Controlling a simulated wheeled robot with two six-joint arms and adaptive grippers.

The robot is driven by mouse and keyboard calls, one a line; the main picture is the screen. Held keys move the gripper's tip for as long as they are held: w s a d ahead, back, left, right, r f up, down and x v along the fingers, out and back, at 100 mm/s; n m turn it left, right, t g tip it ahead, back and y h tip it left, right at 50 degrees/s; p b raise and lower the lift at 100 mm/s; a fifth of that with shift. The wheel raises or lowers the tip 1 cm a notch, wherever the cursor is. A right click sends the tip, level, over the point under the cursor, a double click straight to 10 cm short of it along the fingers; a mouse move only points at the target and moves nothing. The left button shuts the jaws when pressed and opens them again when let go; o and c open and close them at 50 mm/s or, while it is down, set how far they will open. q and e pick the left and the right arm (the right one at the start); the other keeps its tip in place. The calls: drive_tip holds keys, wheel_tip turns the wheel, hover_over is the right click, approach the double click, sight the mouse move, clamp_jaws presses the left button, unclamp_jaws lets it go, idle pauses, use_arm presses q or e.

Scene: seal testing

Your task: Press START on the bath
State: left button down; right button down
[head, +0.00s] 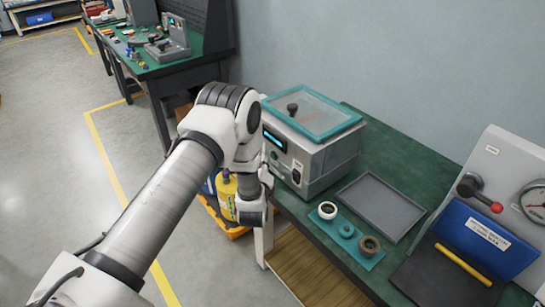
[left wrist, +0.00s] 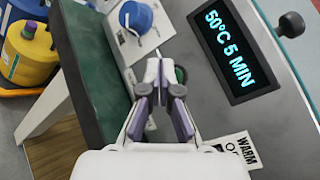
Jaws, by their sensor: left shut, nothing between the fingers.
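The bath (head: 325,158) is a grey box with a teal-rimmed clear lid, on the green bench. Its front panel shows in the left wrist view (left wrist: 205,100), with a lit display (left wrist: 232,50) reading "50°C 5 MIN", a blue knob (left wrist: 136,16) and a WARM label (left wrist: 246,150). A dark green round button (left wrist: 181,74) is partly hidden behind my fingers; its lettering is not readable. My left gripper (left wrist: 160,75) is shut and empty, its fingertips over the panel beside that button. I cannot tell whether they touch it. In the head view my arm covers the fingers. My right gripper is out of view.
A grey tray (head: 382,200) and a teal mat (head: 372,263) with rings lie right of the bath. A blue labelled fixture (head: 480,250) with a gauge stands farther right. Yellow containers (head: 227,195) stand on the floor left of the bench.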

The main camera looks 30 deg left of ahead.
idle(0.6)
use_arm(q)
drive_tip(key=shift+w+d, duration=0.15)
drive_tip(key=shift+w, duration=0.25)
drive_tip(key=shift+w+d, duration=0.15)
drive_tip(key=shift+w, duration=0.15)
idle(0.5)
drive_tip(key=shift+s+a, duration=0.3)
drive_tip(key=shift+s, duration=0.45)
drive_tip(key=s+p, duration=0.1)
drive_tip(key=s+a, duration=0.1)
drive_tip(key=s, duration=0.1)
drive_tip(key=s+a+p, duration=0.1)
drive_tip(key=shift+s+p, duration=0.3)
